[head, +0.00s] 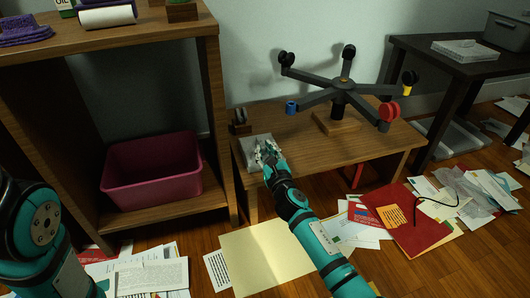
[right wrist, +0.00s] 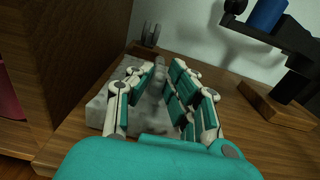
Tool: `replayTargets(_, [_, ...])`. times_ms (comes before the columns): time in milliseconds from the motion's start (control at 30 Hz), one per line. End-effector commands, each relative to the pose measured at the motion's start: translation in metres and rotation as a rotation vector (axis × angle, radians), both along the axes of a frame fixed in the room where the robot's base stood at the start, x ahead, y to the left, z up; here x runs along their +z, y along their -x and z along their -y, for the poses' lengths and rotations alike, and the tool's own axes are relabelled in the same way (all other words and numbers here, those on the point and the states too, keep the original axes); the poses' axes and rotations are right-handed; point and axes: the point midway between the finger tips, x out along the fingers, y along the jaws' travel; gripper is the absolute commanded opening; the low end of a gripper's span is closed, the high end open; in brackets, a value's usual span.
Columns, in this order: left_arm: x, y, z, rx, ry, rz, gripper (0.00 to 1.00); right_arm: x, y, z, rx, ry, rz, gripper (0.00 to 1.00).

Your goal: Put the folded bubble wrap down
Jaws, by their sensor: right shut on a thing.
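The folded bubble wrap (head: 250,150) is a pale grey slab at the left end of the low wooden table (head: 385,142). My right gripper (head: 266,152) is over it and shut on it. In the right wrist view the bubble wrap (right wrist: 104,108) lies between and under the fingers (right wrist: 163,95), which partly hide it. It looks level and at the tabletop; I cannot tell whether its whole underside touches. Part of my left arm shows at the lower left of the head view, but its gripper is out of view.
A wheeled star-shaped chair base (head: 340,95) stands on a wooden block on the table. A small dark holder (head: 240,122) is behind the wrap. A shelf with a magenta bin (head: 152,172) is close on the left. Papers and a red folder (head: 410,222) litter the floor.

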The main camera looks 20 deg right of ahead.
Motion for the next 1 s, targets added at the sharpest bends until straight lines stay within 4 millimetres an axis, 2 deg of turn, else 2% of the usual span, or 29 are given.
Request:
replayTargets(67, [-0.001, 0.001, 0.0, 0.001, -0.001, 0.004, 0.4, -0.003, 0.0, 0.0, 0.0, 0.0, 0.0, 0.0])
replayTargets(100, [0.0, 0.003, 0.0, 0.0, 0.0, 0.01, 0.4, -0.004, 0.0, 0.0, 0.0, 0.0, 0.0, 0.17])
replayTargets(267, [0.0, 0.003, 0.0, 0.0, 0.0, 0.01, 0.4, -0.003, 0.0, 0.0, 0.0, 0.0, 0.0, 0.37])
replayTargets(633, [0.005, 0.003, 0.0, -0.001, 0.0, 0.011, 0.4, 0.002, 0.001, 0.0, 0.0, 0.0, 0.0, 0.39])
replayTargets(700, [0.006, 0.001, 0.0, -0.002, 0.001, 0.006, 0.4, 0.001, 0.011, 0.0, 0.0, -0.001, -0.002, 0.39])
replayTargets(767, [0.002, -0.009, -0.001, -0.002, 0.004, -0.028, 0.4, 0.002, 0.021, 0.001, 0.0, -0.001, -0.003, 0.39])
replayTargets(1000, [-0.004, -0.027, -0.002, -0.005, 0.006, -0.086, 0.4, 0.002, 0.074, 0.002, 0.0, -0.001, -0.003, 0.39])
